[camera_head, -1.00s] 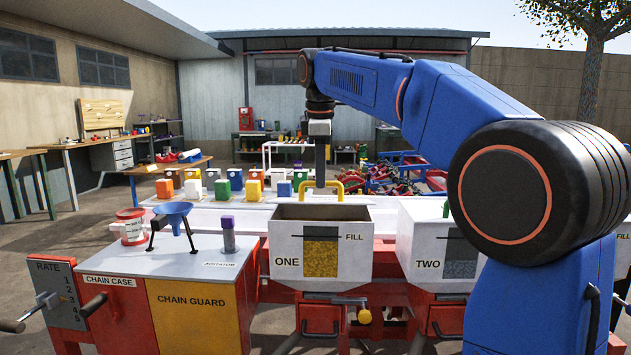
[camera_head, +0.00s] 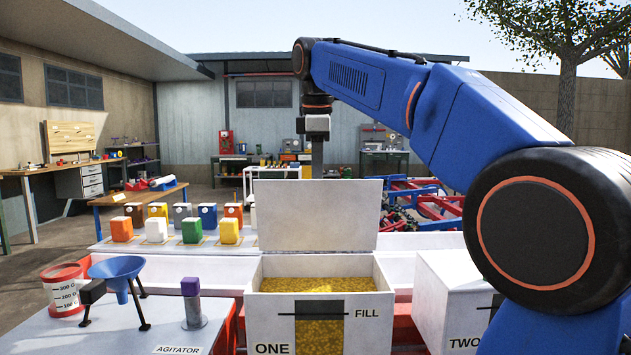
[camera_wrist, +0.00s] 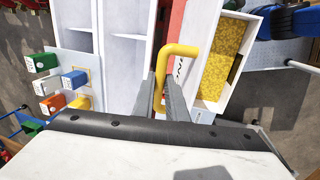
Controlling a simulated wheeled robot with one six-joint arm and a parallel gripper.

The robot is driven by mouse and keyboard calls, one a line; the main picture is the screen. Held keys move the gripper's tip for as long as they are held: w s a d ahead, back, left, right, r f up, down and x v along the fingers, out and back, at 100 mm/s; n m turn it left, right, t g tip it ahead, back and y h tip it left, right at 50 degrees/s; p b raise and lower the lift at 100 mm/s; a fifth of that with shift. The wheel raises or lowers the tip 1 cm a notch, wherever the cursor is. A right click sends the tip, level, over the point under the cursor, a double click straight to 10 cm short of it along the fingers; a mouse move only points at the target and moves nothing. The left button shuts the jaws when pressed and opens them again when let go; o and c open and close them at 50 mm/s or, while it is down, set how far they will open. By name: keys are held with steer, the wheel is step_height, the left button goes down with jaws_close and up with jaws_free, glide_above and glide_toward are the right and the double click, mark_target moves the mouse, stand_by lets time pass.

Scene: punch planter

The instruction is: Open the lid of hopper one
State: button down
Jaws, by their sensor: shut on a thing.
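Hopper one (camera_head: 272,330) is a white box with a FILL window and yellow grain (camera_head: 315,285) inside. Its white lid (camera_head: 318,214) stands about upright along the far rim, leaving the top uncovered. My gripper (camera_head: 317,158) is behind the lid, its fingertips hidden there in the head view. In the wrist view my gripper (camera_wrist: 163,82) is shut on the yellow lid handle (camera_wrist: 183,49), with hopper one's grain (camera_wrist: 222,62) to the right.
Hopper two (camera_head: 452,300) stands to the right. A blue funnel (camera_head: 117,268), a measuring cup (camera_head: 65,288) and a purple-topped post (camera_head: 191,302) stand at the left. Several coloured blocks stand on a white bench (camera_head: 160,248) behind.

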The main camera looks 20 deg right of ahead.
steer(key=w+d+f, duration=0.1)
steer(key=w+d, duration=0.1)
steer(key=w, duration=0.5)
steer(key=shift+f, duration=0.25)
steer(key=shift+d, duration=0.1)
steer(key=c, duration=1.8)
jaws_free()
steer(key=shift+o, duration=0.2)
step_height(320, 180, up, 7)
steer(key=s, duration=0.1)
steer(key=shift+s+a+r, duration=0.15)
steer(key=shift+s+a, duration=0.1)
